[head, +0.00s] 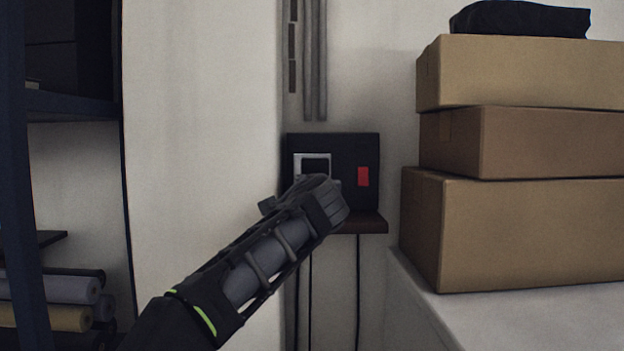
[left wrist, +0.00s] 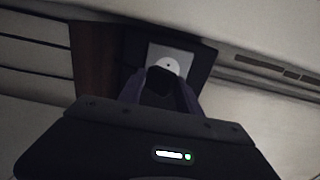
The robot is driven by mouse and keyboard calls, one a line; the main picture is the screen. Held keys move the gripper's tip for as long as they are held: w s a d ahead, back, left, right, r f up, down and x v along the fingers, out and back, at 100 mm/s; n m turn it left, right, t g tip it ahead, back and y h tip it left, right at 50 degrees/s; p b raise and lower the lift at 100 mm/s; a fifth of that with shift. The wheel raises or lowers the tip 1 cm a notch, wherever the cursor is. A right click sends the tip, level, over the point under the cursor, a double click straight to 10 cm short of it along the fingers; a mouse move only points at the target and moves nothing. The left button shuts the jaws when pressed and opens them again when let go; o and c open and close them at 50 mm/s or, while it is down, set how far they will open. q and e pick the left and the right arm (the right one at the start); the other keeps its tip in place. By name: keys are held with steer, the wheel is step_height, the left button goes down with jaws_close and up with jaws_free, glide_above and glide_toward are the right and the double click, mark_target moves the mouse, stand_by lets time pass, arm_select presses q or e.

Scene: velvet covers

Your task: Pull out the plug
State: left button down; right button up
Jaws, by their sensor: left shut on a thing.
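A black box (head: 345,150) is mounted on the wall, with a pale-framed socket (head: 297,164) on its left side. My left gripper (head: 320,186) is in front of the socket and covers its lower part. In the left wrist view the gripper (left wrist: 161,92) is shut on a black plug (left wrist: 160,80) between its two fingers. The pale socket plate (left wrist: 168,58) lies just beyond the plug. Part of its round face and a small dark dot show past the plug. Whether the plug still touches the socket is not clear. My right gripper is not in view.
A red switch (head: 364,177) is on the box's right side. A brown ledge (head: 366,223) sits below, with dark cables (head: 358,290) hanging down. Stacked cardboard boxes (head: 520,235) stand at the right on a pale surface. A dark shelf (head: 70,105) is at the left.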

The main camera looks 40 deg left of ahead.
arm_select(q)
steer(key=shift+s+d+r+b, duration=0.2)
steer(key=shift+s+d+b, duration=0.2)
steer(key=shift+s, duration=0.1)
steer(key=shift+s+d+r, duration=0.1)
steer(key=shift+r, duration=0.05)
steer(key=shift+w+a+r+p, duration=0.3)
steer(key=shift+w+a+p, duration=0.45)
steer(key=shift+p, duration=0.3)
steer(key=shift+w+a+f, duration=0.15)
steer(key=shift+w+a, duration=0.15)
steer(key=shift+w, duration=0.15)
steer(key=shift+f, duration=0.15)
